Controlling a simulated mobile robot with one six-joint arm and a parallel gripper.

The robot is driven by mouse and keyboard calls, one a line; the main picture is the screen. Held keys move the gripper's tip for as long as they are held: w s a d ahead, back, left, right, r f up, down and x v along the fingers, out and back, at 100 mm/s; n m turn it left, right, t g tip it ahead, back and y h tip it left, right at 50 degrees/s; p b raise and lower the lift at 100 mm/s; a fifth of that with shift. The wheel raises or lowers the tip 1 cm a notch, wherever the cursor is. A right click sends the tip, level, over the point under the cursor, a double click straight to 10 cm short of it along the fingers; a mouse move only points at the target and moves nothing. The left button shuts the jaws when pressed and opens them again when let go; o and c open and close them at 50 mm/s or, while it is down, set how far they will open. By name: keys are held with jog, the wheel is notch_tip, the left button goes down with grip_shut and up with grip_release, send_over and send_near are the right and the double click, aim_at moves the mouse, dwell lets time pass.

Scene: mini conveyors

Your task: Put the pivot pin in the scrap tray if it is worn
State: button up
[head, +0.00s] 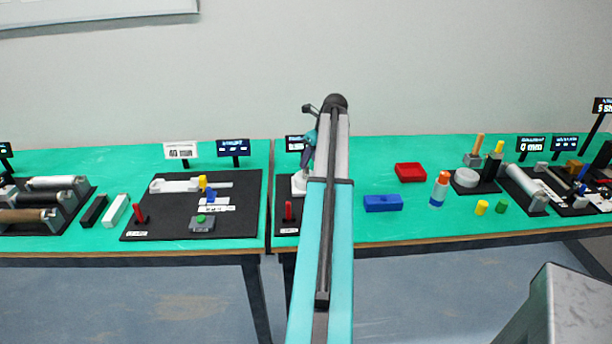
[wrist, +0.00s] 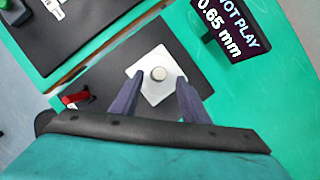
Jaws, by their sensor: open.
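The pivot pin (wrist: 158,74) shows in the wrist view as a round grey-white head in a white square block (wrist: 150,92) on a dark mat. My gripper (wrist: 159,82) is open, its two dark fingers on either side of the block, apart from the pin. In the head view my gripper (head: 307,155) is above the white block (head: 299,184), partly hidden by my arm. A red open tray (head: 410,173) and a blue tray or block (head: 383,203) stand right of my arm; neither has a readable label.
A red lever (wrist: 75,98) stands left of the block. Green tabletop is clear around the red tray. A gap between tables lies left of the mat.

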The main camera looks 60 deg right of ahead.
aim_at(306, 175)
jog(key=shift+p+x, duration=0.8)
jog(key=shift+x, duration=1.65)
jog(key=shift+w, duration=0.15)
grip_shut()
